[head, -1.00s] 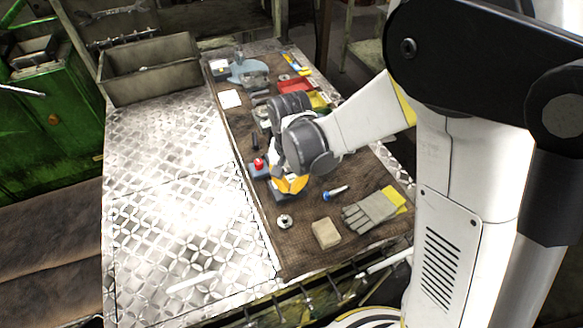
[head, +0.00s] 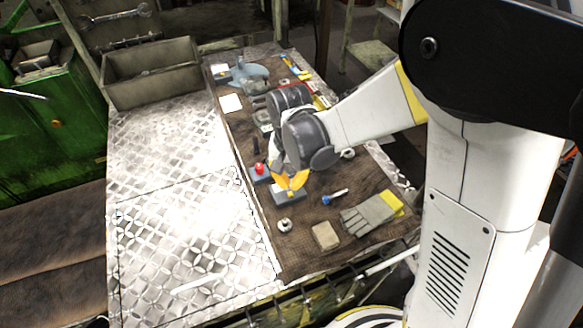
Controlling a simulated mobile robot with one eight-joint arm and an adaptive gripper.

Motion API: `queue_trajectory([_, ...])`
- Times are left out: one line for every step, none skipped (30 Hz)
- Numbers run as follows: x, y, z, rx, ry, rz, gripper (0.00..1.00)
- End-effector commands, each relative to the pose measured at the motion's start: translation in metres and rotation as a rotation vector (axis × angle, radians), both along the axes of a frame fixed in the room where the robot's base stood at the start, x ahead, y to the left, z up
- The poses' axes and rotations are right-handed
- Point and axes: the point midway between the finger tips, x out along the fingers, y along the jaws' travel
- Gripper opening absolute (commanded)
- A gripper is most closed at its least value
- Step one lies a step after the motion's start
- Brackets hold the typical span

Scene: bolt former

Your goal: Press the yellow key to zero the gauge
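My gripper (head: 290,186) has orange-yellow fingers that point down and converge in a V; their tips appear to meet, with nothing seen between them. They are at the top of a small blue-grey box (head: 283,197) on the brown mat, which may be the gauge. I cannot tell whether the tips touch it or hover just above. A yellow key cannot be made out apart from the yellow fingers; the fingers cover part of the box. Just up and left of it is another small box with a red button (head: 260,168).
On the brown mat (head: 305,258) lie a metal nut (head: 285,225), a tan block (head: 325,236), grey gloves (head: 368,216) and a blue-ended tool (head: 334,197). A white card (head: 231,103) lies farther back. The metal tabletop (head: 180,220) on the left is largely clear.

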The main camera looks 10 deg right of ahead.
Motion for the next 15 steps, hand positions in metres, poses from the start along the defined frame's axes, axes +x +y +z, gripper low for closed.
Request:
queue_trajectory([0.0,0.0,0.007,0.0,0.0,0.0,0.0])
queue_trajectory([0.0,0.0,0.01,0.0,0.0,0.0,0.0])
queue_trajectory([0.0,0.0,0.014,0.0,0.0,0.0,0.0])
queue_trajectory([0.0,0.0,0.016,0.0,0.0,0.0,0.0])
queue_trajectory([0.0,0.0,0.019,0.0,0.0,0.0,0.0])
queue_trajectory([0.0,0.0,0.022,0.0,0.0,0.0,0.0])
queue_trajectory([0.0,0.0,0.025,0.0,0.0,0.0,0.0])
queue_trajectory([0.0,0.0,0.028,0.0,0.0,0.0,0.0])
queue_trajectory([0.0,0.0,0.031,0.0,0.0,0.0,0.0])
queue_trajectory([0.0,0.0,0.034,0.0,0.0,0.0,0.0])
queue_trajectory([0.0,0.0,0.036,0.0,0.0,0.0,0.0])
queue_trajectory([0.0,0.0,0.04,0.0,0.0,0.0,0.0])
queue_trajectory([0.0,0.0,0.043,0.0,0.0,0.0,0.0])
queue_trajectory([0.0,0.0,0.045,0.0,0.0,0.0,0.0])
queue_trajectory([0.0,0.0,0.048,0.0,0.0,0.0,0.0])
